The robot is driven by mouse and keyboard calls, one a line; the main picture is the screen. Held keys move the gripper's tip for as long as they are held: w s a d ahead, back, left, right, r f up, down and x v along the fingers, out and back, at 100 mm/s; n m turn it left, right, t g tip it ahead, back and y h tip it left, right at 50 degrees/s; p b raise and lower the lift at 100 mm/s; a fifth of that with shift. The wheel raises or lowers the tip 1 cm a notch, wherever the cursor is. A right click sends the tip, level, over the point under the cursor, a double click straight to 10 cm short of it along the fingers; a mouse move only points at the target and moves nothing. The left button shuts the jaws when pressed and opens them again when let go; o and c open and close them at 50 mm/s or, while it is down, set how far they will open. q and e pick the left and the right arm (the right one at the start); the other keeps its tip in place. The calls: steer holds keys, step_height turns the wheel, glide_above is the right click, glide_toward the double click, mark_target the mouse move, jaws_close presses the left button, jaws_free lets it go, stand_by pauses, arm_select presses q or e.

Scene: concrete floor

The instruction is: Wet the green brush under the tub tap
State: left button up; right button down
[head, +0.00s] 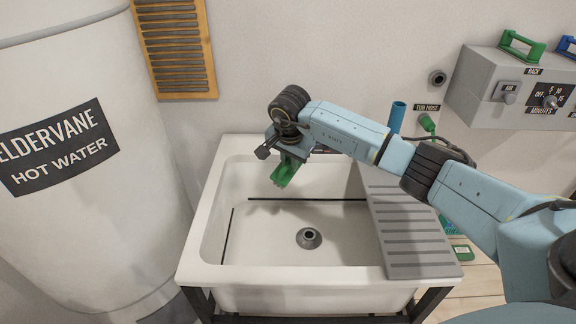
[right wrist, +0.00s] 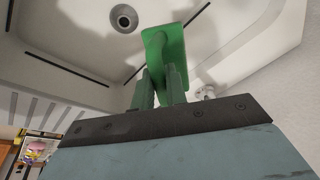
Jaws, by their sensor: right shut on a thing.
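My right gripper (head: 291,152) is over the back part of the white tub (head: 196,262), its arm coming in from the right. It is shut on the green brush (head: 285,171), which hangs below the fingers inside the tub's outline. In the right wrist view the brush (right wrist: 165,52) stands between the two fingers (right wrist: 160,88), with the tub floor and drain (right wrist: 124,18) beyond it. The tub tap is not clear in the head view; my right arm and gripper cover the back of the tub. A small pale fitting (right wrist: 205,92) shows beside the brush in the right wrist view. My left gripper is not in view.
A grey ribbed drainboard (head: 408,235) covers the tub's right side. A white hot water tank (head: 80,200) stands close at the left. A grey control box (head: 500,95) with a switch is on the wall at right, near a green hose fitting (head: 427,122).

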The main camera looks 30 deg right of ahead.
steer(key=s+a+p, duration=0.4)
steer(key=s, duration=0.2)
steer(key=shift+s, duration=0.3)
stand_by(0.3)
steer(key=shift+a+r, duration=0.1)
stand_by(1.0)
steer(key=s+a+r+p, duration=0.2)
steer(key=s+r+p, duration=0.2)
steer(key=shift+s+a, duration=0.15)
steer(key=shift+a, duration=0.1)
steer(key=shift+f, duration=0.1)
stand_by(0.4)
